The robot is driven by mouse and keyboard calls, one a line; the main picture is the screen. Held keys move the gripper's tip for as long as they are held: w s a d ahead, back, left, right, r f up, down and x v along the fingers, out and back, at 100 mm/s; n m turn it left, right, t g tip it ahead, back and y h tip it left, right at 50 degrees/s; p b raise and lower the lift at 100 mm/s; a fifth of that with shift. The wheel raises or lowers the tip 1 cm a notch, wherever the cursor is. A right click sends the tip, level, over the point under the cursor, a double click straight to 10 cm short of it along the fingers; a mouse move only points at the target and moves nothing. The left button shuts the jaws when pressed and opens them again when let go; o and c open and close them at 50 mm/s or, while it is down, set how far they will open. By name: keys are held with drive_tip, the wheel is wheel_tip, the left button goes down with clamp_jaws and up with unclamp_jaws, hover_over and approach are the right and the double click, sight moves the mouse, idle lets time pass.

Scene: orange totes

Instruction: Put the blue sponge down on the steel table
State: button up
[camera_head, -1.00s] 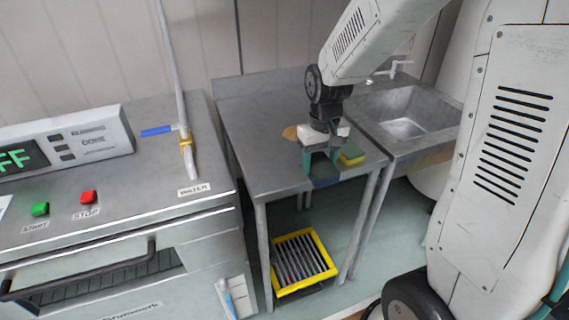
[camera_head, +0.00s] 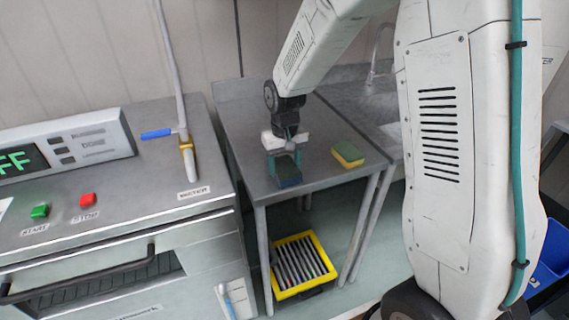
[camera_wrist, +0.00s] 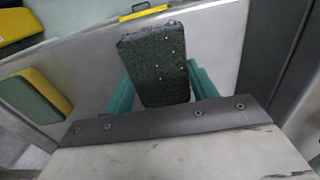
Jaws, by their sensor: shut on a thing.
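My gripper (camera_head: 284,159) is shut on the blue sponge (camera_head: 289,177), over the front part of the steel table (camera_head: 241,122). In the wrist view the sponge (camera_wrist: 157,62) sticks out beyond the teal fingers (camera_wrist: 160,90) and shows a dark, rough face. In the head view its lower end is close to the table's front edge. I cannot tell whether it touches the tabletop. A yellow and green sponge (camera_head: 347,154) lies on the table to the right of my gripper. It is also at the left of the wrist view (camera_wrist: 38,95).
A sink (camera_head: 392,130), partly hidden by my arm, adjoins the table at right. A machine with a screen (camera_head: 20,160) and buttons stands at left. A yellow-rimmed crate (camera_head: 303,262) sits below the table. The tabletop behind the gripper looks clear.

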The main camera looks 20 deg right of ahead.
sight(285, 166)
drive_tip(key=shift+f, duration=0.1)
drive_tip(key=o, duration=0.9)
wheel_tip(285, 166, up, 12)
drive_tip(key=s+d+r, duration=0.1)
drive_tip(key=s+r, duration=0.3)
drive_tip(key=s, duration=0.4)
drive_tip(key=s+d+r, duration=0.1)
drive_tip(key=s+r, duration=0.4)
drive_tip(key=s, duration=0.4)
drive_tip(key=shift+t, duration=0.6)
drive_tip(key=s, duration=0.4)
drive_tip(key=s+f, duration=0.1)
drive_tip(key=s, duration=0.4)
drive_tip(key=s+d, duration=0.1)
drive_tip(key=s, duration=0.3)
drive_tip(key=shift+s+f, duration=0.15)
drive_tip(key=shift+s, duration=0.15)
